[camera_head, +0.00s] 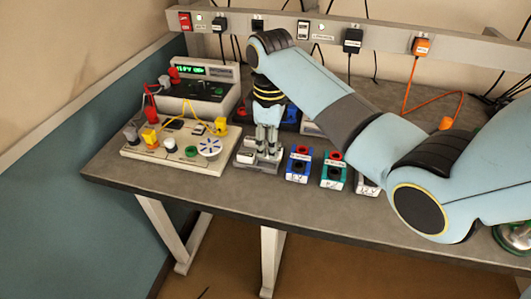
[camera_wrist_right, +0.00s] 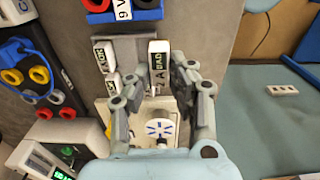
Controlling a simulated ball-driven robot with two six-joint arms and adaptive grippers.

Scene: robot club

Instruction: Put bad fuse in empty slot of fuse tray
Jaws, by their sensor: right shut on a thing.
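My right gripper (camera_head: 265,153) points down over the grey fuse tray (camera_head: 240,162) on the bench. In the wrist view the right gripper (camera_wrist_right: 157,77) is shut on a white fuse marked BAD and 2 A (camera_wrist_right: 158,55). The bad fuse is over or at the right part of the fuse tray (camera_wrist_right: 125,47); I cannot tell whether it is seated. A white fuse marked OK (camera_wrist_right: 103,55) and another white fuse (camera_wrist_right: 112,86) are at the tray's left side. In the head view the fingers hide the held fuse. My left gripper is not in view.
A white circuit board (camera_head: 168,143) with a blue-and-white disc lies left of the tray. A bench instrument (camera_head: 200,90) stands behind it. Blue (camera_head: 298,165) and green (camera_head: 333,172) battery blocks stand close on the right. The bench's front edge is near.

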